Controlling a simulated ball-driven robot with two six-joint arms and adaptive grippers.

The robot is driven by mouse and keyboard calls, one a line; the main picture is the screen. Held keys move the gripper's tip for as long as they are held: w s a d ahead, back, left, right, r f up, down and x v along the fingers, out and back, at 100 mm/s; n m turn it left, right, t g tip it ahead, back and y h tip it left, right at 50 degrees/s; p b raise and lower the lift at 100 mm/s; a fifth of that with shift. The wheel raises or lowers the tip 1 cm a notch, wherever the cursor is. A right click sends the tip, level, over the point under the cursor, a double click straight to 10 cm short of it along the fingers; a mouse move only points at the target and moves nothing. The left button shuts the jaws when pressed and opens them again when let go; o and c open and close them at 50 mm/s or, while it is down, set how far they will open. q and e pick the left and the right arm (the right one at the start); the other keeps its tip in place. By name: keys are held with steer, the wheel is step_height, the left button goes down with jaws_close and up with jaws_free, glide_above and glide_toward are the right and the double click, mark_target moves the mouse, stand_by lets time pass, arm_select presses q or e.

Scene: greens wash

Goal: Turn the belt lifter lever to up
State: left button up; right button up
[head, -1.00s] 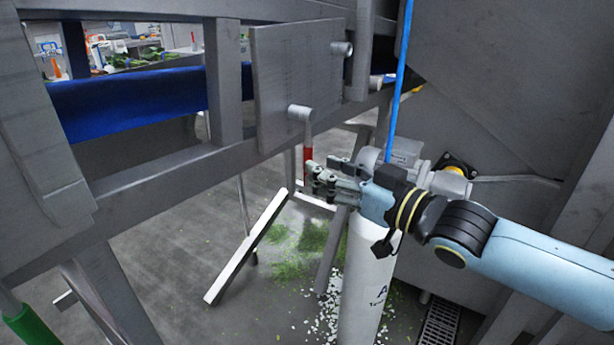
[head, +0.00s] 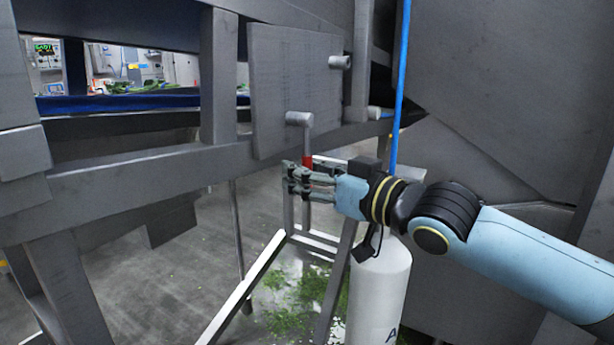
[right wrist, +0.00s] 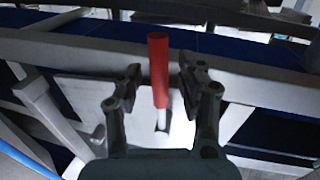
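The belt lifter lever hangs down from a round pivot (head: 299,119) on a grey plate, with a red grip (head: 307,162) at its lower end. My right gripper (head: 292,182) is at that red grip, with its fingers partly covering it in the head view. In the right wrist view the red grip (right wrist: 158,70) stands between the two fingers (right wrist: 155,80). My left gripper is not in view.
The grey plate (head: 285,85) is fixed to the conveyor frame (head: 140,180), with a blue belt (head: 120,101) behind. A blue hose (head: 401,90) hangs close behind my right wrist. A white cylinder (head: 380,290) stands below it. Green scraps (head: 300,300) lie on the floor.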

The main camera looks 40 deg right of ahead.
jaws_close()
steer(key=shift+w+f, duration=0.1)
steer(key=shift+f, duration=0.05)
stand_by(0.4)
